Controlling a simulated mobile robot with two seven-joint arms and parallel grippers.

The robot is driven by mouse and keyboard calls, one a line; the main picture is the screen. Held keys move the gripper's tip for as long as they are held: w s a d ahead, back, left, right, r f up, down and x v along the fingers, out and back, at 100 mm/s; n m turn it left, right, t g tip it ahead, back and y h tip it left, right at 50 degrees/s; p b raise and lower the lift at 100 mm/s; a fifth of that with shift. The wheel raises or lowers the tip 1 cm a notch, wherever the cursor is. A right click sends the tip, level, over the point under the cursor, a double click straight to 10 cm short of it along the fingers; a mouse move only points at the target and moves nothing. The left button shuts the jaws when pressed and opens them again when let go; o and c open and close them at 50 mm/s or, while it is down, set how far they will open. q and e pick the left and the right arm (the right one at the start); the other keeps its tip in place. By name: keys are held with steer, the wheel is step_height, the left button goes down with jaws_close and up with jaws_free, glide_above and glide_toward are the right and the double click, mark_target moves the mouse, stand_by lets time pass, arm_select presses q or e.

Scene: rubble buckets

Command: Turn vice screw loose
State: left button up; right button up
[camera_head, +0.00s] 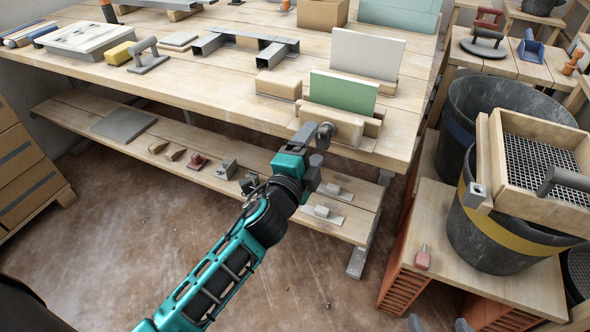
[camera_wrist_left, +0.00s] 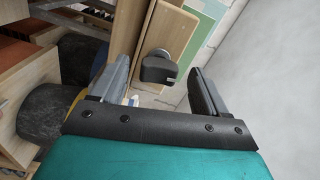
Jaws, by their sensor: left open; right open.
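The vice at the bench's front edge has wooden jaws (camera_head: 326,117) around an upright green board (camera_head: 343,92). My left gripper (camera_head: 315,141) is open just in front of the screw. In the left wrist view, the dark screw head (camera_wrist_left: 158,68) appears between the open left fingers, apart from both. How deep it sits between them is hard to tell. My right gripper (camera_head: 439,323) shows only as two separated grey fingertips at the bottom edge, open and empty.
Black buckets (camera_head: 505,235) and a wooden sieve (camera_head: 535,126) stand to the right.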

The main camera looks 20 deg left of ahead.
arm_select(q)
steer(key=s, duration=0.9)
steer(key=shift+s+a, duration=0.15)
steer(key=shift+s, duration=0.1)
arm_select(e)
steer(key=shift+f, duration=0.1)
arm_select(q)
steer(key=s+f+n+g+h+p, duration=0.1)
steer(key=s+f+n+g+p, duration=0.6)
steer(key=s+f+n, duration=0.3)
steer(key=s+n+p, duration=0.1)
steer(key=n, duration=0.2)
steer(key=shift+a+f+n+p, duration=0.15)
steer(key=shift+a+n+p, duration=0.1)
steer(key=shift+n+p, duration=0.05)
arm_select(e)
steer(key=shift+h, duration=0.5)
steer(key=d+r, duration=0.1)
steer(key=s+d+r, duration=0.1)
steer(key=r, duration=0.1)
steer(key=d+r, duration=0.1)
steer(key=shift+s+r, duration=0.25)
steer(key=shift+r, duration=0.1)
steer(key=shift+a, duration=0.15)
